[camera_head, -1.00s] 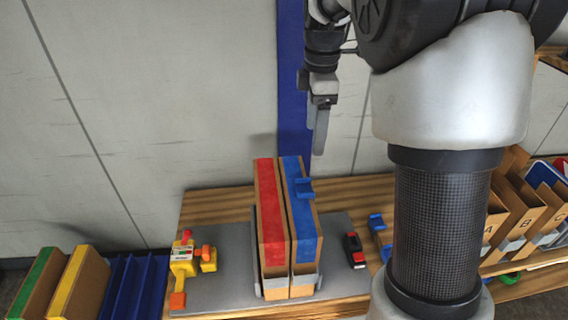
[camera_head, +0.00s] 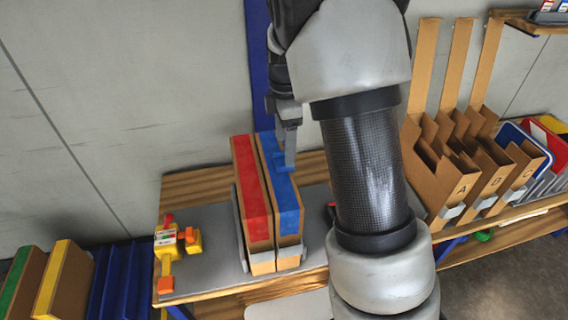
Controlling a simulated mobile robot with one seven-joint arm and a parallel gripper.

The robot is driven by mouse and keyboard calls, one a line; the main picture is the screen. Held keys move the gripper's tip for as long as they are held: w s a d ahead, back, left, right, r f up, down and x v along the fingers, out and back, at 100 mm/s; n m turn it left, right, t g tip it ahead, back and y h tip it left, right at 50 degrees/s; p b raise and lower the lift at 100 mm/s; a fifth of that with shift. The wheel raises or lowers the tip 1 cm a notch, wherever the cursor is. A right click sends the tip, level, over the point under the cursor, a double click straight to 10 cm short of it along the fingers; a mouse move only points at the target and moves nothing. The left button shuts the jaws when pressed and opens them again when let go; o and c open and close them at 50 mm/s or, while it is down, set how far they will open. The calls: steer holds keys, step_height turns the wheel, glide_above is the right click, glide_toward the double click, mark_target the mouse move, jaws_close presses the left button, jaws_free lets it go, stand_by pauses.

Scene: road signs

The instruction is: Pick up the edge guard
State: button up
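A small blue piece (camera_head: 281,162), which looks like the edge guard, sits on the top edge of the blue-striped box (camera_head: 287,208), towards its far end. It is partly hidden by my gripper. My gripper (camera_head: 290,161) points down, with its fingertips right at the blue piece. Only one finger shows clearly, edge-on. I cannot tell whether the fingers are open or closed on the piece.
A red-striped box (camera_head: 252,200) stands beside the blue-striped one on a grey mat (camera_head: 205,272). A yellow and orange tool (camera_head: 168,244) lies to the left. Cardboard holders (camera_head: 440,175) stand at the right. My arm hides the shelf's middle.

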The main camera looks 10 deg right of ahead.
mark_target(283, 165)
steer(key=f, duration=0.5)
steer(key=shift+w, duration=0.25)
